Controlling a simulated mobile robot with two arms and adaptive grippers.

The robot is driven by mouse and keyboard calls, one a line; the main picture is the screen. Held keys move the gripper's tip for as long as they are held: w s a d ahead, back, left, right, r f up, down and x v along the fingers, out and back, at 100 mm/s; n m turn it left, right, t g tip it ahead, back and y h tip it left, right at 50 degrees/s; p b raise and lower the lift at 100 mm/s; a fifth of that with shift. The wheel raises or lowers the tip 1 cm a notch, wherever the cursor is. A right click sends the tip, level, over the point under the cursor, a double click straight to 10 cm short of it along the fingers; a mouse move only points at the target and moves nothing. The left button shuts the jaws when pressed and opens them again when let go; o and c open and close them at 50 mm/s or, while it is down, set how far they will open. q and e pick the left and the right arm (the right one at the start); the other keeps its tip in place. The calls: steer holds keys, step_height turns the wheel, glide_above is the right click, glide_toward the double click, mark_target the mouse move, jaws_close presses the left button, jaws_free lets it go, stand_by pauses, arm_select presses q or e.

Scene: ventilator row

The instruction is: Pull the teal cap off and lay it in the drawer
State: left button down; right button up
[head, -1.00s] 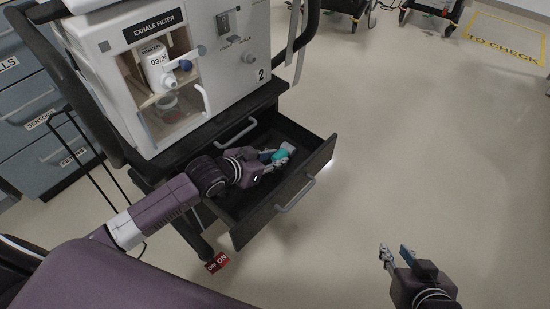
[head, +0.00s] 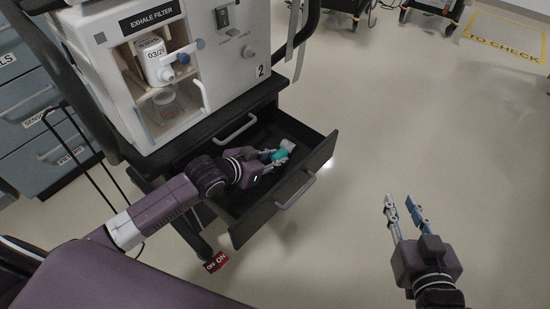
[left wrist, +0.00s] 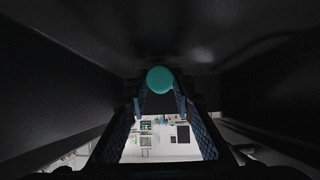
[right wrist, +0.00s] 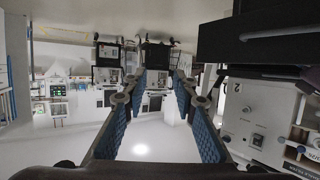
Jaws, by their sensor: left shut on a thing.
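The teal cap (head: 279,155) is between the fingertips of my left gripper (head: 274,156), low inside the open drawer (head: 238,226). In the left wrist view the cap (left wrist: 160,80) sits round and teal at the ends of the two fingers, with dark drawer walls around. My left gripper is shut on it. I cannot tell whether the cap touches the drawer floor. A whitish piece (head: 288,144) shows right beside the cap; what it is stays unclear. My right gripper (head: 401,203) is open and empty over the floor, well right of the drawer.
The ventilator (head: 222,75), marked 2, stands on the cart above the drawer. Its exhale filter bay holds a white filter labelled 03/2-something (head: 154,60) and a clear cup (head: 166,105). Floor on the right is clear.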

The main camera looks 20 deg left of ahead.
arm_select(q)
steer(key=shift+f+b, duration=0.3)
steer(key=shift+b, duration=0.05)
arm_select(e)
steer(key=shift+w+a+r+t+y, duration=0.15)
steer(key=shift+w+r+t, duration=0.15)
steer(key=shift+r, duration=0.4)
steer(key=shift+w+a+r+t+y, duration=0.1)
steer(key=shift+w+a+r+t, duration=0.1)
steer(key=shift+r+t, duration=0.4)
steer(key=shift+w+a+r+t+y, duration=0.1)
steer(key=shift+w+a+r+t, duration=0.1)
steer(key=shift+r, duration=0.65)
arm_select(q)
steer(key=c, duration=1.6)
jaws_free()
